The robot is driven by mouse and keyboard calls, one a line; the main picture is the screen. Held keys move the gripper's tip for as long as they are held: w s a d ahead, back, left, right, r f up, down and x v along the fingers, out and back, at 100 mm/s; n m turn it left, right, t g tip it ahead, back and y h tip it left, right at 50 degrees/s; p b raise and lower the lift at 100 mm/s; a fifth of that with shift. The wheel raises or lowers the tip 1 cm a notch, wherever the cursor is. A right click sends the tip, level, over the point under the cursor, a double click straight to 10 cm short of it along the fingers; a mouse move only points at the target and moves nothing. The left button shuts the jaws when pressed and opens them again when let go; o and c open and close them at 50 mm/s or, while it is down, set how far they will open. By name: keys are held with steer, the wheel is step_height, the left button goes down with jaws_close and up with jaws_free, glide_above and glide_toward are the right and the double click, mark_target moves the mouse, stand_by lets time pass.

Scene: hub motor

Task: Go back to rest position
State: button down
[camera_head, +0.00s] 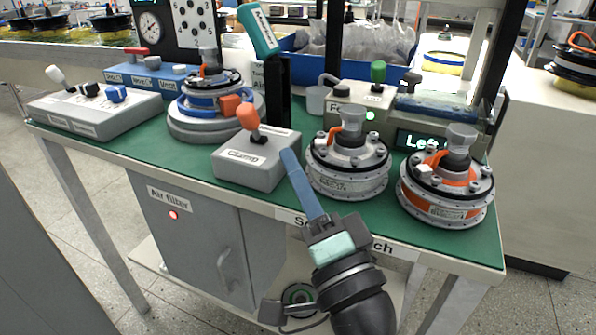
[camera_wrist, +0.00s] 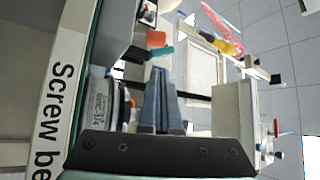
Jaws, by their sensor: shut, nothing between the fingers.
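My gripper (camera_head: 290,154) reaches up from the front edge over the green bench top (camera_head: 130,146). Its blue fingers are together and hold nothing. The tips appear beside a grey control box with an orange-knobbed lever (camera_head: 250,160); whether they touch it I cannot tell. In the wrist view the closed fingers (camera_wrist: 158,72) point into the scene, with a motor's side (camera_wrist: 102,100) left of them. A hub motor (camera_head: 347,165) stands right of my gripper, and an orange-banded hub motor (camera_head: 446,188) stands farther right.
Another motor with blue and orange parts (camera_head: 208,95) sits on a round stand at the back left. A grey lever box (camera_head: 95,108) is at the far left. A dark post (camera_head: 277,90) and a green-knobbed box (camera_head: 365,97) stand behind. A grey cabinet (camera_head: 200,240) is below the bench.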

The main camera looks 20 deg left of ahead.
steer(key=shift+w+a, duration=0.1)
steer(key=shift+a, duration=0.05)
steer(key=d+r+n+t+h, duration=0.2)
steer(key=d+r+t+h, duration=0.1)
steer(key=r, duration=0.4)
steer(key=d+r+n+t+h, duration=0.3)
steer(key=r, duration=0.3)
steer(key=s+d+r+t+h, duration=0.3)
steer(key=s+d+r+h, duration=0.15)
steer(key=r, duration=0.25)
steer(key=s+d+r+t+h, duration=0.3)
steer(key=d+r+h, duration=0.1)
steer(key=r+h, duration=0.15)
step_height(320, 180, up, 34)
steer(key=p, duration=3.4)
